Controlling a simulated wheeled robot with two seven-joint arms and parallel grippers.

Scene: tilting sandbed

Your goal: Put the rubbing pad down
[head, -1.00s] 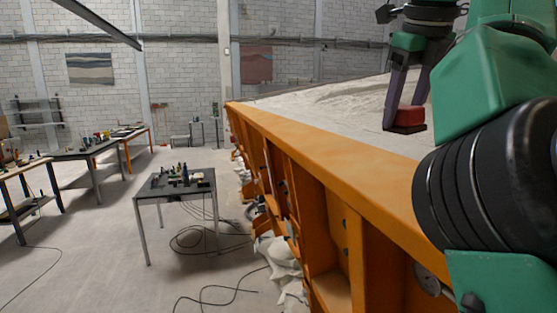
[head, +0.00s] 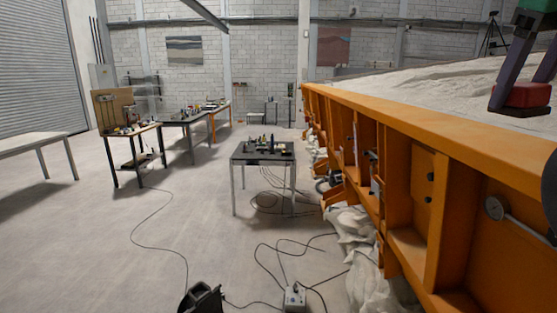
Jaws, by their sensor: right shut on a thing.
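The rubbing pad (head: 521,98) is a red block with a dark underside, at the upper right of the head view. My right gripper (head: 522,84) is shut on it, one finger to each side. The pad is held in front of the pale sand of the sandbed (head: 430,84), near its orange wall. I cannot tell how far it is above the sand. My left gripper is not in view.
A small dark-topped table (head: 263,160) with small items stands left of the orange wall (head: 440,125). More workbenches (head: 186,121) stand farther back. Cables (head: 160,248), a black object (head: 201,299) and white sacks (head: 350,232) lie on the floor. Open floor is at the left.

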